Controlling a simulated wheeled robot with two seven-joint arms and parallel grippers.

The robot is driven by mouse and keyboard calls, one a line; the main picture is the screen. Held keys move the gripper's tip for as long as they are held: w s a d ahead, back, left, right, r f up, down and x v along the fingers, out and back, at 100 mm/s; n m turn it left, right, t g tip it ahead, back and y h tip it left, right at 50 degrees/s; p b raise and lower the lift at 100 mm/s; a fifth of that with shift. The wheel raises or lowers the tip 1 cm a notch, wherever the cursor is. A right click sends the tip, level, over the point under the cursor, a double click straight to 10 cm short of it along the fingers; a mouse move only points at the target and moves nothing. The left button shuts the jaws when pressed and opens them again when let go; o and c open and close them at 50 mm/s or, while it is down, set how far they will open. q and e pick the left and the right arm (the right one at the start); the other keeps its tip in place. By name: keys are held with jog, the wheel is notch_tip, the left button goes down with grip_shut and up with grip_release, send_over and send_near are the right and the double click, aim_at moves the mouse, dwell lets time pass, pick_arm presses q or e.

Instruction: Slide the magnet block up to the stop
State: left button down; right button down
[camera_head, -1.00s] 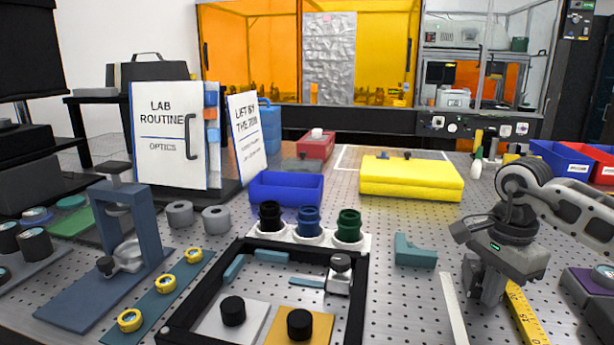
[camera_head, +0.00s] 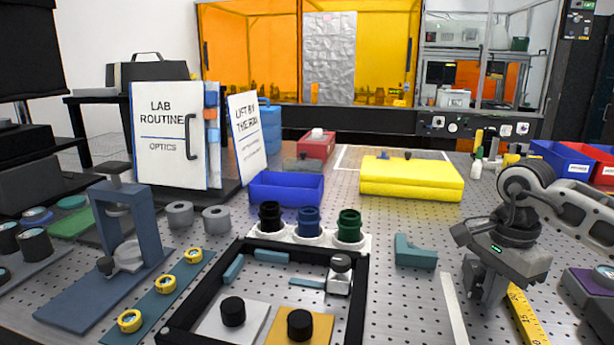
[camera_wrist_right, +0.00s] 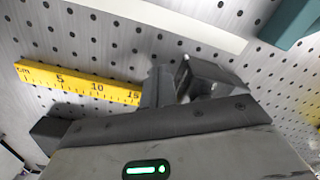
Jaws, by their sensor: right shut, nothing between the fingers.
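My right gripper (camera_head: 487,293) is shut and points down at the perforated table, between the white strip and the yellow ruler. In the right wrist view its fingers (camera_wrist_right: 158,84) are together. A dark grey block (camera_wrist_right: 205,78), which looks like the magnet block, sits right beside the fingers on the stop's side; whether it touches them I cannot tell. In the head view I cannot separate the block from the gripper. The teal L-shaped stop (camera_head: 415,252) lies farther back and left, apart from the gripper; its edge shows in the wrist view (camera_wrist_right: 290,20). My left gripper is out of view.
The white strip (camera_head: 453,308) lies left of the gripper and the yellow ruler (camera_head: 524,314) right of it. A black frame (camera_head: 358,305) with knobbed plates stands to the left. A yellow case (camera_head: 411,179) lies behind the stop. Bare table surrounds the stop.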

jog(key=shift+s, duration=0.25)
notch_tip(320, 180, up, 7)
jog(key=p, duration=0.5)
dwell(0.4)
